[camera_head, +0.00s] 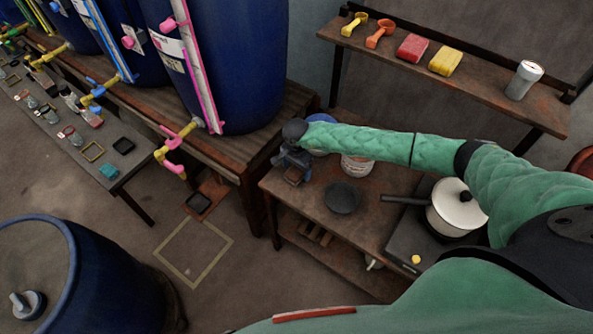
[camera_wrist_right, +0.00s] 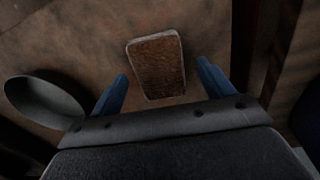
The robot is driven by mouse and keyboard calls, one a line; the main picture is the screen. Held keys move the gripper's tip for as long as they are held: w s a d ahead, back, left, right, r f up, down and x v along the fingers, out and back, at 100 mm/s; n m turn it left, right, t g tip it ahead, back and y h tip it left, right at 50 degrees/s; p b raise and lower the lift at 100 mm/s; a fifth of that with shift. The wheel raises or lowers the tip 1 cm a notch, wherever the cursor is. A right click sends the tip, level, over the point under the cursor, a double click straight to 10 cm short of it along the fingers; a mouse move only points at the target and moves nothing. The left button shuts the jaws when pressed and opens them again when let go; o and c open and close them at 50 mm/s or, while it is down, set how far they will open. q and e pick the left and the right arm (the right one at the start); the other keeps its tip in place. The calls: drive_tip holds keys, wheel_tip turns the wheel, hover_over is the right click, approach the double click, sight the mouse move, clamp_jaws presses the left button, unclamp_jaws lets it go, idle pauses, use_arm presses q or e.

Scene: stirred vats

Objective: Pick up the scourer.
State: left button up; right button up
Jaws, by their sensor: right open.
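The scourer looks like a brown, rough-faced block with a pale edge. In the right wrist view the scourer (camera_wrist_right: 158,68) lies on the brown tabletop, between and slightly beyond the two blue fingertips. In the head view the scourer (camera_head: 293,176) shows small at the table's left end, partly hidden by my right gripper (camera_head: 291,163). That gripper points down over it. My right gripper is open, with a gap on each side of the block; I cannot tell its exact height above it. My left gripper is not in view.
A dark round bowl (camera_head: 342,197) stands close to the right of the scourer. A white tub (camera_head: 357,165) stands behind, under my forearm. A white pot (camera_head: 457,208) sits farther right. Blue vats (camera_head: 232,60) rise behind. The table (camera_head: 310,224) has bare wood at its front.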

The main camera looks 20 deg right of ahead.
sight(297, 170)
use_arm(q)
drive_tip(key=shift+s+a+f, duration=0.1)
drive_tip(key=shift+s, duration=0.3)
use_arm(e)
drive_tip(key=shift+f, duration=0.25)
drive_tip(key=c, duration=1.1)
drive_tip(key=shift+o, duration=0.2)
